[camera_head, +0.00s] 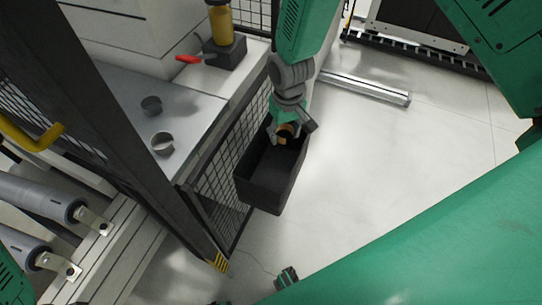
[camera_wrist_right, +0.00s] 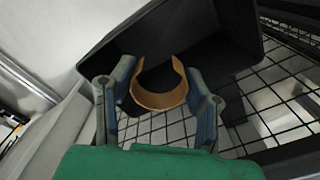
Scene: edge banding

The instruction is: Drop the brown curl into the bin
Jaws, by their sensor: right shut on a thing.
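The brown curl (camera_wrist_right: 160,99) is an open C-shaped band. My right gripper (camera_wrist_right: 158,97) is shut on it, with one finger on either side and the curl's open side facing away. In the head view the right gripper (camera_head: 288,132) hangs over the far end of the black bin (camera_head: 262,193), and the curl (camera_head: 286,130) shows as a small brown patch. The bin's black wall (camera_wrist_right: 110,55) also shows behind the curl in the wrist view.
A mesh fence (camera_head: 222,172) stands directly left of the bin. Two dark grey curls (camera_head: 162,143) (camera_head: 151,106) lie on the grey table (camera_head: 185,112). A yellow bottle (camera_head: 220,24) and a red-handled tool (camera_head: 188,59) are farther back. The floor right of the bin is clear.

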